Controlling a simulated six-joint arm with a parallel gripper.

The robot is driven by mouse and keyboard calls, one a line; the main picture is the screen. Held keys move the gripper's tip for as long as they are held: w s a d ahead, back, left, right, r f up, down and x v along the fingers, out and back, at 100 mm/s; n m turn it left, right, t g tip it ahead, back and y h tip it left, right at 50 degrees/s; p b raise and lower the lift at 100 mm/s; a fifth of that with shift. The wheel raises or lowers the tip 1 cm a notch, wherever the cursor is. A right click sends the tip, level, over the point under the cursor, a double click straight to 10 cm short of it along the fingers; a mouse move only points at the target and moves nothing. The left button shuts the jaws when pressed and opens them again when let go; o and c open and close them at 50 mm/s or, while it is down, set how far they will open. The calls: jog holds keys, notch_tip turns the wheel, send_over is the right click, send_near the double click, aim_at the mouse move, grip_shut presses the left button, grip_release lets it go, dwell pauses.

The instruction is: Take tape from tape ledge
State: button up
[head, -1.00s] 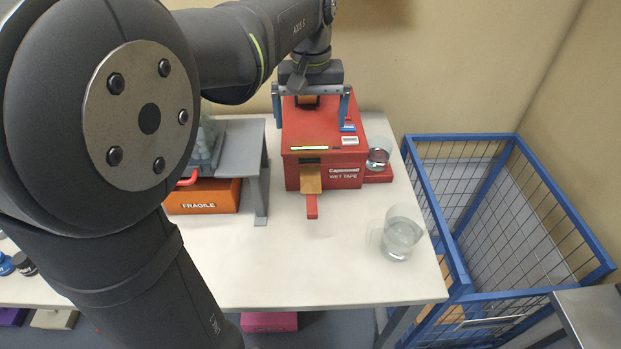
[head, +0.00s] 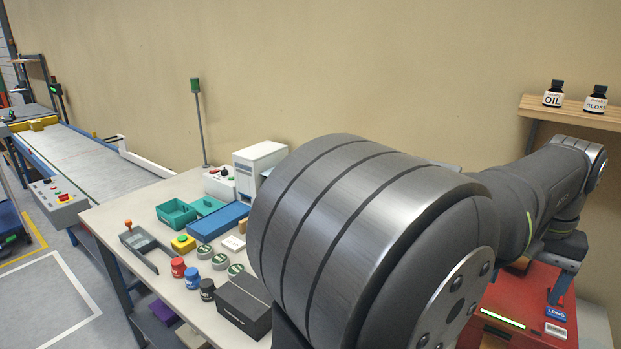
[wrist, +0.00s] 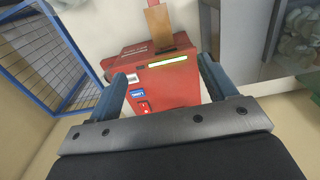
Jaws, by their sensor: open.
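The red tape machine (wrist: 170,85) lies below my gripper in the wrist view. A brown strip of tape (wrist: 159,24) sticks out of its far end, near the top edge. In the head view the machine (head: 510,310) shows only in part at lower right, behind my arm.
A blue wire cage (wrist: 60,50) stands left in the wrist view. A grey stand (wrist: 240,35) is to the right. In the head view the white table (head: 130,205) carries a teal tray (head: 176,214), several small jars and a dark box (head: 243,304). A shelf (head: 575,112) holds two bottles.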

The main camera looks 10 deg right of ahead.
jog(key=shift+c, duration=0.4)
jog(key=t+h, duration=0.1)
send_near(496, 346)
jog(key=f, duration=0.2)
jog(key=a+f, duration=0.1)
jog(key=f, duration=0.4)
jog(key=shift+s+a, duration=0.15)
jog(key=shift+s, duration=0.2)
jog(key=c, duration=1.1)
